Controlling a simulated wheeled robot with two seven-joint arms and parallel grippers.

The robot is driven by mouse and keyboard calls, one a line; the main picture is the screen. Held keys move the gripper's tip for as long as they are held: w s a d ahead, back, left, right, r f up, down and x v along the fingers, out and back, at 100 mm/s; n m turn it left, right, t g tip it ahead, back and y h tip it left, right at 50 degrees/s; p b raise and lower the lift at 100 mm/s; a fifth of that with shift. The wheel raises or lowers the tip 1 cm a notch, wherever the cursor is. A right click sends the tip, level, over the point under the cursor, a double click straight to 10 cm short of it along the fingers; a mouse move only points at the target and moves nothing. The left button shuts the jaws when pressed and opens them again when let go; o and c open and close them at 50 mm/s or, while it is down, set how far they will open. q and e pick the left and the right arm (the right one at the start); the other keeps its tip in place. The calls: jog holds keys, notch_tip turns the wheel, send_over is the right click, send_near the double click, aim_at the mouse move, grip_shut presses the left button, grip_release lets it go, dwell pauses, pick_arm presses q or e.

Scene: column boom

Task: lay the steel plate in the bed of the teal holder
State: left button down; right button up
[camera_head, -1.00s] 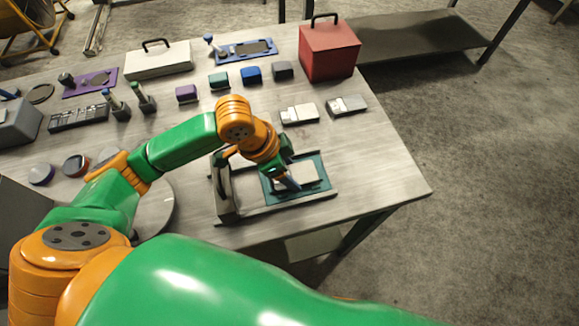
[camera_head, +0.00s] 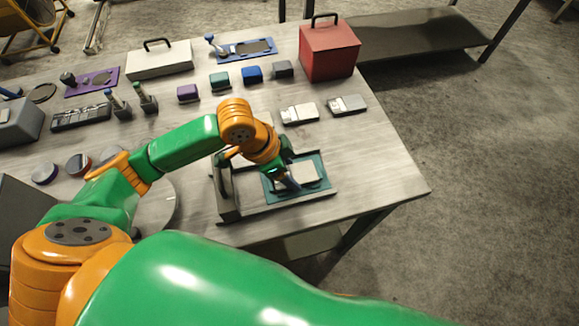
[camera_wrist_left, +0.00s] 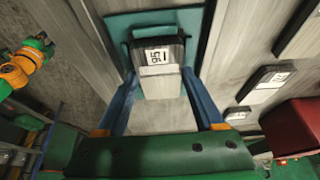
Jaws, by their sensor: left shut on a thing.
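The teal holder (camera_head: 322,187) lies on a dark frame near the table's front right edge. The light grey steel plate (camera_head: 304,172) shows over the holder's bed in the head view. My left gripper (camera_head: 289,182) points down at it and partly hides it. In the left wrist view my left gripper (camera_wrist_left: 159,88) has its two blue fingers shut on the steel plate (camera_wrist_left: 160,84). Part of the teal holder (camera_wrist_left: 126,22) shows behind the plate there. I cannot tell whether the plate touches the bed. My right gripper is not in view.
Two grey labelled blocks (camera_head: 299,113) lie behind the holder, with a red box (camera_head: 329,52) farther back. Several small coloured blocks (camera_head: 220,81) stand left of the box. The frame's raised upright (camera_head: 224,190) stands close to my left wrist. The table right of the holder is clear.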

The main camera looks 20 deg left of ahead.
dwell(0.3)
pick_arm(q)
grip_release()
notch_tip(320, 180, up, 8)
jog(key=p, duration=1)
jog(key=shift+r, duration=0.1)
jog(key=shift+s, duration=0.1)
dwell(0.4)
